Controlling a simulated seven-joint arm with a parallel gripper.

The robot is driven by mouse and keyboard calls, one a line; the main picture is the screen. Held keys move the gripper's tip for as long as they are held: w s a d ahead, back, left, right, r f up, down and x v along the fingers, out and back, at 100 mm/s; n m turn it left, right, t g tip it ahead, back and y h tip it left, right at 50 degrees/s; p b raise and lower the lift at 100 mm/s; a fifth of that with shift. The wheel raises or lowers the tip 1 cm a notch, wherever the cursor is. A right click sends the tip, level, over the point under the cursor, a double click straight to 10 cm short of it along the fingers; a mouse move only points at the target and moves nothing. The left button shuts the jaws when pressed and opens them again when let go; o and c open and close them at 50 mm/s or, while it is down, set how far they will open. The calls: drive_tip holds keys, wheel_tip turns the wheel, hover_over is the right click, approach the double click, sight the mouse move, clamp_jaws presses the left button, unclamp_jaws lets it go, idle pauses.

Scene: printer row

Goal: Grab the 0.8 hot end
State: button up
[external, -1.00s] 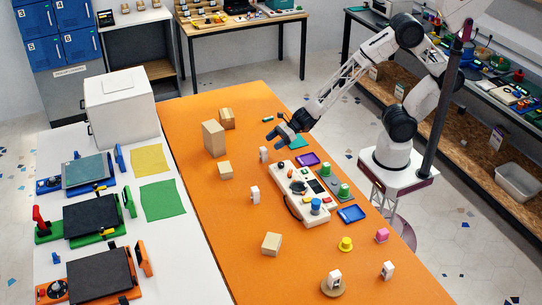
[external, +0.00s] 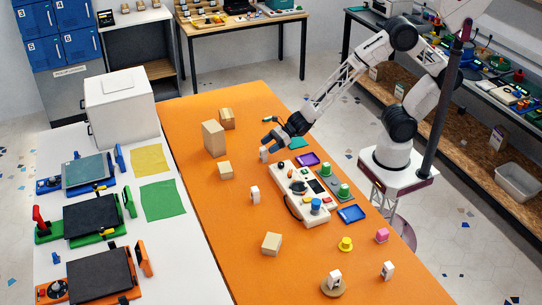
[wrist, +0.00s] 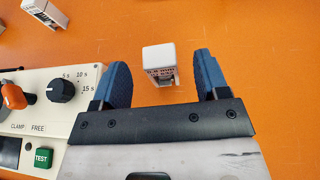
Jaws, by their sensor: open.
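Several small white blocks that look like hot ends stand on the orange table; their markings are too small to read, so I cannot tell which is the 0.8. One white block (external: 263,155) is just below my gripper (external: 272,142) in the external view. In the wrist view the same block (wrist: 159,58) stands between and ahead of the open blue fingers of my gripper (wrist: 163,68), with dark print on its near face and no visible contact. A second white block (external: 255,194) stands nearer the camera; one at the wrist view's top left (wrist: 44,13) lies apart.
A cream test panel (external: 302,192) with knobs and a green TEST button (wrist: 41,157) is close beside my gripper. Cardboard boxes (external: 213,139) stand to the left. A white block on a round tan base (external: 334,287) and another white block (external: 388,270) are at the front.

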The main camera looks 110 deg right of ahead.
sight(261, 151)
drive_tip(key=shift+x, duration=2.6)
drive_tip(key=c, duration=1)
drive_tip(key=shift+r, duration=0.1)
drive_tip(key=shift+r, duration=1.45)
drive_tip(key=shift+c, duration=0.2)
drive_tip(key=shift+s+r, duration=0.25)
drive_tip(key=shift+r, duration=0.05)
drive_tip(key=s+a+r, duration=0.1)
drive_tip(key=s+a, duration=0.2)
drive_tip(key=s, duration=1.2)
drive_tip(key=shift+r, duration=0.15)
